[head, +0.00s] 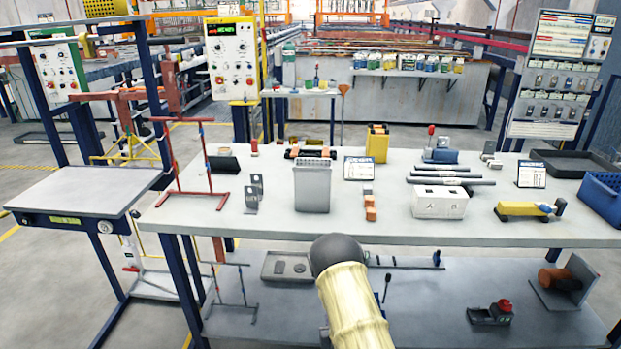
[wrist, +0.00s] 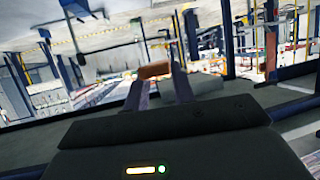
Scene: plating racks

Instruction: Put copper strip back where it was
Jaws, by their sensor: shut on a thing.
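My gripper (wrist: 160,85) shows in the wrist view with its two fingers on either side of a small orange-brown piece, which looks like the copper strip (wrist: 155,70). The fingers are shut on it. Only part of the strip shows, so its full length and tilt are unclear. In the head view my gripper and the held strip are out of sight; only a pale part of my arm shows at the bottom middle. Some copper-coloured pieces (head: 370,207) lie on the workbench (head: 420,232), right of the grey bin (head: 312,188).
On the bench stand a red rack (head: 196,170), a white box (head: 440,201), a yellow tool (head: 523,210), a black tray (head: 570,163) and a blue crate (head: 602,193). A lower shelf (head: 420,300) holds more items. A side table (head: 85,190) at left is bare.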

